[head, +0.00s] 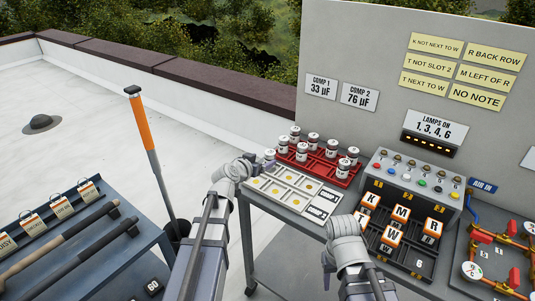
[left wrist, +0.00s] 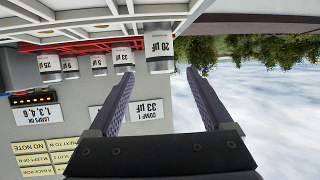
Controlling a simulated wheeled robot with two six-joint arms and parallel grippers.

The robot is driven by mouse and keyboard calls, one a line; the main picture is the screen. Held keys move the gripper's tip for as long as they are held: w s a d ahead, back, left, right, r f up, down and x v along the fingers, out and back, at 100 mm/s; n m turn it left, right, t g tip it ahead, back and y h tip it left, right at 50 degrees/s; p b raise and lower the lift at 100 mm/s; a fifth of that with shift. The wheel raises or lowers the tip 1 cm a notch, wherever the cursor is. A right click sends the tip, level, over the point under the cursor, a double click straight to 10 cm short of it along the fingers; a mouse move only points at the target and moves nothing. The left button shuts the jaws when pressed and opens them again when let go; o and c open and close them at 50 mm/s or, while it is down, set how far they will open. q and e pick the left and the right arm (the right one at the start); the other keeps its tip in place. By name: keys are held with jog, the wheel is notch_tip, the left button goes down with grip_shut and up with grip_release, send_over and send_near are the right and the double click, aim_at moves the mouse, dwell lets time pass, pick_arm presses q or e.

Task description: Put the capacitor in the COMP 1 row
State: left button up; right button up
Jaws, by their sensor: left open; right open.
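My left gripper (head: 262,163) is at the rack's left end, close beside a capacitor (head: 270,154). In the left wrist view, upside down, its two fingers (left wrist: 158,100) are apart and empty. A capacitor marked 20 µF (left wrist: 159,48) shows just beyond the fingertips, between their lines. A white tray (head: 268,200) with two rows of yellow-dotted slots lies in front of the rack. My right gripper (head: 362,217) is near the number-tile box, fingers hard to make out.
A wall sign reads COMP 1, 33 µF (head: 321,87); another reads COMP 2, 76 µF (head: 359,96). A lamp box (head: 415,178) and letter tiles (head: 403,215) stand right of the tray. Pipes with red valves (head: 500,240) are at far right. A tool cart (head: 60,250) is at left.

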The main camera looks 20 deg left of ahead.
pick_arm(q)
jog(key=shift+p+v, duration=0.6)
jog(key=shift+v, duration=1.65)
